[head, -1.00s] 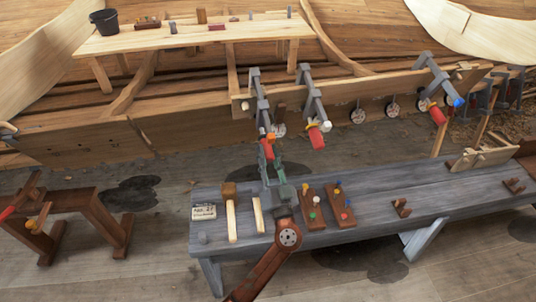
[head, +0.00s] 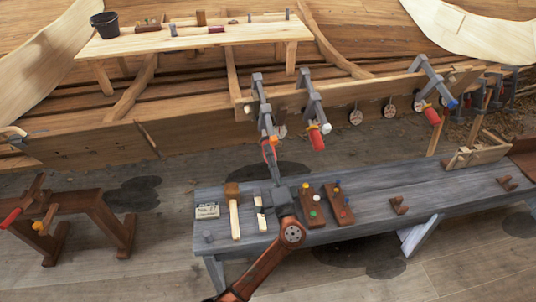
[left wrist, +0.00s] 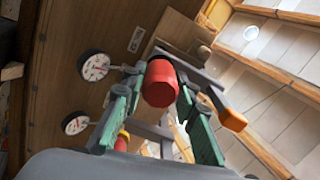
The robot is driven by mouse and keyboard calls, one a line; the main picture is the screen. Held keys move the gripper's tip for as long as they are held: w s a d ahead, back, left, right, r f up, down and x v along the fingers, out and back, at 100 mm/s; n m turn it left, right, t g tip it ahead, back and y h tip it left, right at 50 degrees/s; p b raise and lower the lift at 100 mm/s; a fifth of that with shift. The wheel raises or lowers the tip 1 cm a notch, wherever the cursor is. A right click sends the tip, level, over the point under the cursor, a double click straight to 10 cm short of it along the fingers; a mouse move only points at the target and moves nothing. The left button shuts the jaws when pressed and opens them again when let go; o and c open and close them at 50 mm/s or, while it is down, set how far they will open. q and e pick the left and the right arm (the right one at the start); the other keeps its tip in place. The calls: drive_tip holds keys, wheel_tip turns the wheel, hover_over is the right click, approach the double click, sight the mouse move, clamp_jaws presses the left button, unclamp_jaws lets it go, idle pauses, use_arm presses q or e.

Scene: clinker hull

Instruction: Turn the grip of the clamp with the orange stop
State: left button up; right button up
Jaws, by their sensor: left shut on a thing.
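The clamp with the orange stop (head: 272,139) hangs on the hull plank, the leftmost of the clamps; its grey frame (head: 258,95) stands upright. Its red grip (head: 267,147) is mostly covered by my left gripper (head: 269,157), which reaches up from below. In the left wrist view the red grip (left wrist: 161,83) sits between the green fingers of my left gripper (left wrist: 160,98), shut on it. The orange stop (left wrist: 232,120) shows to the right of the fingers. My right gripper is not in view.
A clamp with a white stop (head: 326,128) hangs close to the right; one with a blue stop (head: 453,104) hangs further right. Below is a grey bench (head: 375,205) with a mallet (head: 234,210) and peg boards (head: 311,205). A sawhorse (head: 90,210) stands left.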

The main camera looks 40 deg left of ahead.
use_arm(q)
drive_tip(key=shift+d+f+m+p, duration=0.1)
drive_tip(key=shift+m+p, duration=0.1)
drive_tip(key=shift+m, duration=0.4)
drive_tip(key=shift+d+f+m+p, duration=0.1)
drive_tip(key=shift+m+p, duration=0.1)
drive_tip(key=shift+m, duration=0.4)
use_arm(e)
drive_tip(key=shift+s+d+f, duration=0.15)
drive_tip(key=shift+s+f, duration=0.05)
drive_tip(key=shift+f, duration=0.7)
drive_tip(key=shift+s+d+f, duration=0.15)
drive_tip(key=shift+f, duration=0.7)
use_arm(q)
drive_tip(key=o, duration=0.9)
drive_tip(key=shift+o, duration=1.2)
drive_tip(key=shift+a+r, duration=0.1)
drive_tip(key=shift+r, duration=0.05)
drive_tip(key=v, duration=1.2)
